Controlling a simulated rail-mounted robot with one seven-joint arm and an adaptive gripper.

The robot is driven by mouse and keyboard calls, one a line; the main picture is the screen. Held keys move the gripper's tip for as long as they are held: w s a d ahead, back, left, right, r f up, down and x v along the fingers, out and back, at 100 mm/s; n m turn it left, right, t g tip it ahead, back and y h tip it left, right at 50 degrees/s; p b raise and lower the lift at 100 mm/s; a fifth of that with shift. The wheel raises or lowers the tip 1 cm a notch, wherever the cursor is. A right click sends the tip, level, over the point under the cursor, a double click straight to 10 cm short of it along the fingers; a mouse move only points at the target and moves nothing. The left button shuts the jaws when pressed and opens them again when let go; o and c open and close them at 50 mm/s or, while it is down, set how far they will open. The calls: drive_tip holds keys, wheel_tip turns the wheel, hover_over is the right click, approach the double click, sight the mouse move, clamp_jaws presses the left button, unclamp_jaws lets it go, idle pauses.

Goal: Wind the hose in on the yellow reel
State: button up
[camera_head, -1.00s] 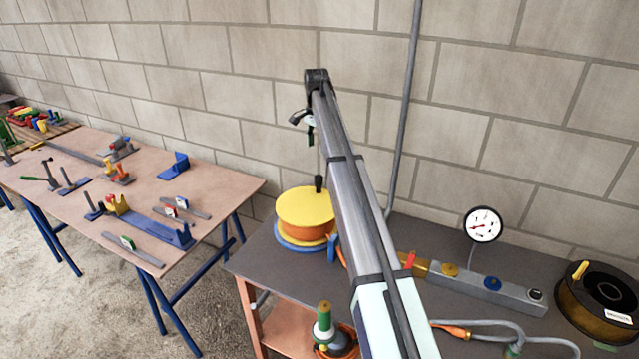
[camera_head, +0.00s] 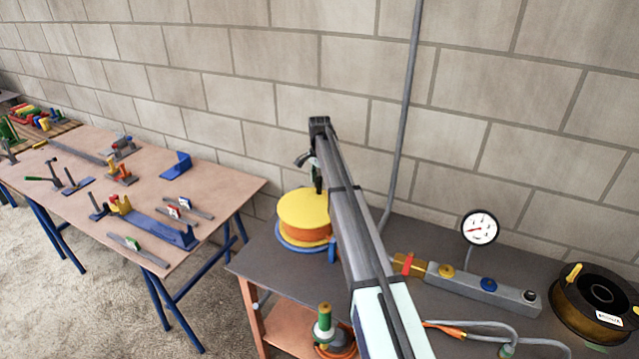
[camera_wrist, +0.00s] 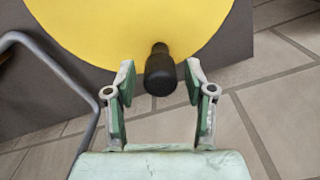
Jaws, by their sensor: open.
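The yellow reel (camera_head: 304,207) lies flat on the dark bench, with an orange band of hose (camera_head: 303,232) under its yellow top disc and a blue base below. In the wrist view the yellow disc (camera_wrist: 130,25) fills the top, and its black crank knob (camera_wrist: 160,72) stands between the jaws. My gripper (camera_wrist: 160,88) is open, one finger on each side of the knob, with a visible gap at both. In the head view my gripper (camera_head: 318,185) is small and dark above the reel's right part, and the knob is hidden there.
The dark bench (camera_head: 380,250) also holds a grey manifold (camera_head: 480,285), a round gauge (camera_head: 480,228) and a black-and-amber spool (camera_head: 598,300). A grey pipe (camera_head: 404,120) runs up the block wall behind my arm. A tool table (camera_head: 140,190) stands left.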

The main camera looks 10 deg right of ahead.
drive_tip(key=shift+f, duration=1.2)
drive_tip(key=shift+c, duration=0.4)
clamp_jaws()
drive_tip(key=shift+d, duration=0.1)
